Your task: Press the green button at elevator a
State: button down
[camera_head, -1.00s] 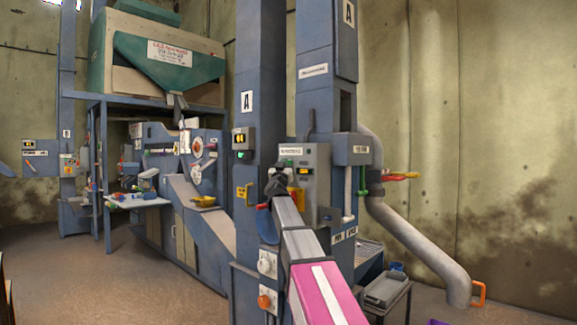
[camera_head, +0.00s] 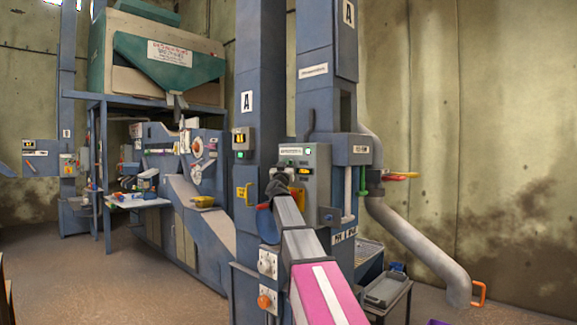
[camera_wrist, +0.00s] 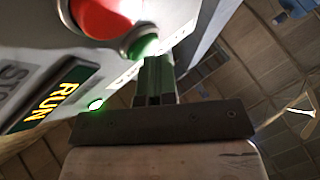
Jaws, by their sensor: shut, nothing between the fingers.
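The green button (camera_wrist: 145,46) shows in the wrist view just beyond my fingertips, beside a larger red button (camera_wrist: 108,14). My gripper (camera_wrist: 155,62) is shut and empty, and its tips overlap the green button in the picture, seemingly touching it. A green lamp (camera_wrist: 96,104) is lit near a RUN label (camera_wrist: 52,101). In the head view my gripper (camera_head: 280,176) is at the grey control box (camera_head: 318,180) between the blue columns. A small green light (camera_head: 307,150) glows on that box. The button itself is hidden there by my gripper.
White switch boxes (camera_head: 267,263) sit below. A grey pipe (camera_head: 425,255) descends at right. Open floor (camera_head: 140,285) lies to the left.

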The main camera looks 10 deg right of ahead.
jog(key=shift+w+d, duration=0.1)
dwell(0.6)
jog(key=shift+s+a, duration=0.55)
jog(key=shift+a, duration=0.15)
jog(key=s+a, duration=0.1)
jog(key=a, duration=0.1)
jog(key=s+a, duration=0.2)
dwell(0.4)
jog(key=shift+f, duration=0.1)
dwell(0.4)
